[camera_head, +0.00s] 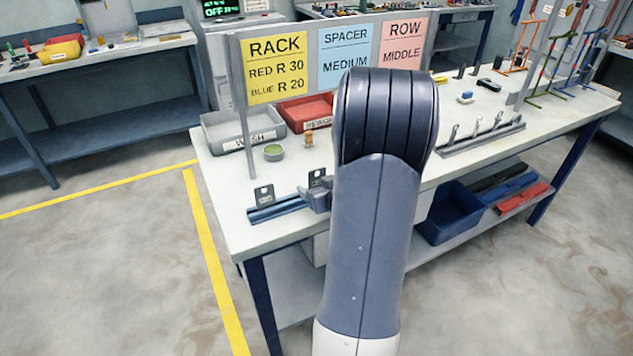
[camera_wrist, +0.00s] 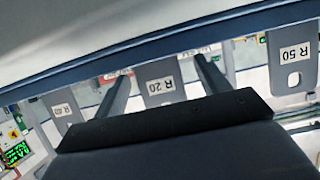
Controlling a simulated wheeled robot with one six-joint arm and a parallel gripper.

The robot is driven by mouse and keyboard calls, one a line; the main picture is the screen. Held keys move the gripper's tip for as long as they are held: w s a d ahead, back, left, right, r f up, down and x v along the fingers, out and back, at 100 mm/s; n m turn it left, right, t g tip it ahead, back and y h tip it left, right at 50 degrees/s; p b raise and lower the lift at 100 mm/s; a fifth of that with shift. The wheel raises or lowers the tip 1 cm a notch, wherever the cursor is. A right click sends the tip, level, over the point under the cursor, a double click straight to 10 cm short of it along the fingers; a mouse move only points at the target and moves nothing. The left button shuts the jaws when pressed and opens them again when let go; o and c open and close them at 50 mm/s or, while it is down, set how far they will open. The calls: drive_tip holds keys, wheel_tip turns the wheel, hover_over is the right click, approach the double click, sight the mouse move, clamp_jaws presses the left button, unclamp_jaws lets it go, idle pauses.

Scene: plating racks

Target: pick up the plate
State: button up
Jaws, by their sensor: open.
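Grey metal plates with white labels stand along a blue rail (camera_head: 280,209) on the bench. In the wrist view, one plate labelled R 20 (camera_wrist: 160,95) appears between the two dark fingers of my gripper (camera_wrist: 163,68). The plate labelled R 50 (camera_wrist: 291,78) is to its right, and another plate (camera_wrist: 67,112), its label hard to read, is to its left. My gripper is open; I cannot tell whether the fingers touch the R 20 plate. In the head view, a plate (camera_head: 263,196) stands at the left of the rail; my arm hides the rail's right part.
A sign board (camera_head: 345,58) reads rack, red R 30, blue R 20, spacer medium, row middle. A grey tray (camera_head: 240,130), a red tray (camera_head: 305,110) and a green round pot (camera_head: 273,153) stand behind the rail. A rack with upright prongs (camera_head: 480,136) is at right.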

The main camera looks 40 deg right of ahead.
sight(318, 185)
drive_tip(key=x, duration=0.3)
drive_tip(key=shift+w+d, duration=0.1)
drive_tip(key=shift+d, duration=0.05)
drive_tip(key=c, duration=1.1)
wheel_tip(318, 185, up, 10)
drive_tip(key=p, duration=0.2)
drive_tip(key=shift+p, duration=0.3)
drive_tip(key=shift+c, duration=0.2)
